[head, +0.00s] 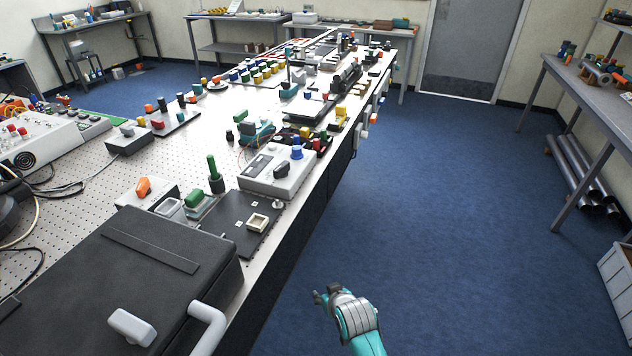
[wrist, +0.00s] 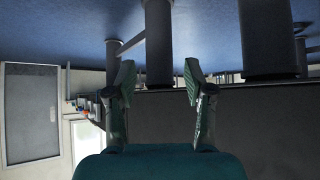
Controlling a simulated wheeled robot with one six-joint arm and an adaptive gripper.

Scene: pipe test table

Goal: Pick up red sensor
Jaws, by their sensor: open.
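My gripper (head: 320,297) is over the blue floor at the lower right of the head view, off the table's right edge. In the wrist view my gripper (wrist: 158,80) shows its two green-padded fingers apart with nothing between them. No thing is clearly recognisable as the red sensor. Small red parts (head: 317,144) show in the middle of the long perforated table (head: 215,130), behind a grey box with a blue knob (head: 297,152). They are too small to tell what they are.
A black case (head: 130,265) with a grey handle fills the near left of the table. A dark plate (head: 235,222) with a small pale square holder (head: 258,222) lies behind it. A side table (head: 590,90) with pipes stands at right. The floor between is clear.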

